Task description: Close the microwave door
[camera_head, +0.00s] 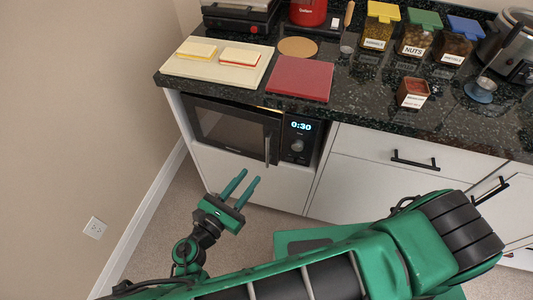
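The black microwave (297,148) sits in the cabinet under the counter, with a lit display reading 0:30 on its right side. Its dark-windowed door (228,130) has a vertical handle (267,150) at the right edge. A thin warm glow shows along the door's top right, and the door appears slightly ajar, though the gap is hard to judge. My gripper (250,176) is below and in front of the door, near the handle's lower end in the picture. Its two green fingers are apart with nothing between them, and they point up and right toward the microwave.
The dark counter (358,110) above holds a cream board (188,71), a red board (300,78), labelled jars (415,38) and small containers. White drawers with black handles (414,161) are right of the microwave. A wall is at left. Carpet (265,224) lies below.

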